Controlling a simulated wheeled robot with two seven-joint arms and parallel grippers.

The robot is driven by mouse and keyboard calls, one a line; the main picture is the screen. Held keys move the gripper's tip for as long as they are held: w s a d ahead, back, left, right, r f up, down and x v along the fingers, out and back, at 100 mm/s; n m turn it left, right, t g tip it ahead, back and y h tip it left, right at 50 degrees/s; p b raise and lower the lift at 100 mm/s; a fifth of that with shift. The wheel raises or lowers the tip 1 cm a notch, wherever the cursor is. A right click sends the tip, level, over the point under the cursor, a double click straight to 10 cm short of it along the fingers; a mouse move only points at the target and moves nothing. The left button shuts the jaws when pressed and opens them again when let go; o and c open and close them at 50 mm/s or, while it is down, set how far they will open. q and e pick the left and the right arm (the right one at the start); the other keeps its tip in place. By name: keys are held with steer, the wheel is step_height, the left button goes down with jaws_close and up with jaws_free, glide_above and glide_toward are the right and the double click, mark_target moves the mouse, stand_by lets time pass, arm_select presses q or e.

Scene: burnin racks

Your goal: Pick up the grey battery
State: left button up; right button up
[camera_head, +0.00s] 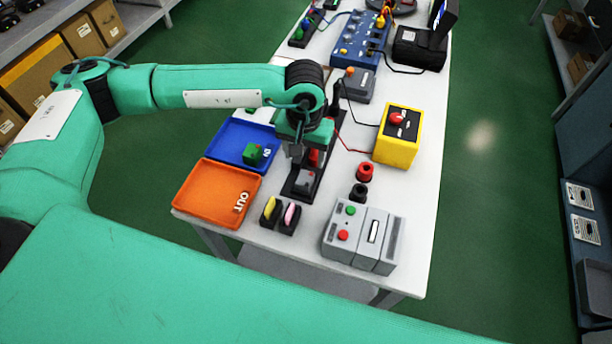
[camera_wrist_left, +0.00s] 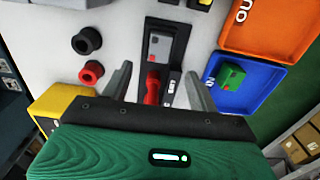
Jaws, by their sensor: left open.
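The grey battery (camera_head: 306,181) is a small grey block with a red mark. It sits in a black fixture (camera_head: 290,191) on the white table. In the left wrist view the battery (camera_wrist_left: 158,46) lies in the upper part of that fixture, beyond a red lever (camera_wrist_left: 153,88). My left gripper (camera_head: 297,152) is above the fixture, just behind the battery in the head view. In the left wrist view its fingers (camera_wrist_left: 160,84) are apart, with the red lever between them, and hold nothing. My right gripper is not in view.
The blue tray (camera_head: 222,146) with a green block (camera_head: 252,154) and the orange OUT tray (camera_head: 205,190) are left of the fixture. Red (camera_head: 365,172) and black (camera_head: 359,192) round parts, a yellow box (camera_head: 398,135) and a grey device (camera_head: 363,238) stand right.

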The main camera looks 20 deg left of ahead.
mark_target(305, 178)
arm_select(q)
step_height(305, 178, down, 4)
steer(key=shift+w+r+p, duration=0.1)
steer(key=shift+p, duration=0.2)
steer(key=shift+f, duration=0.2)
steer(key=shift+f+p, duration=0.7)
steer(key=shift+p, duration=0.1)
step_height(305, 178, down, 3)
steer(key=shift+f+p, duration=0.15)
steer(key=shift+p, duration=0.4)
steer(key=shift+f, duration=0.2)
steer(key=c, duration=1.2)
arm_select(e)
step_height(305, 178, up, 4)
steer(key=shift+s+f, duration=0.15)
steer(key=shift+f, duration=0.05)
arm_select(q)
steer(key=shift+o, duration=0.2)
steer(key=shift+r, duration=0.1)
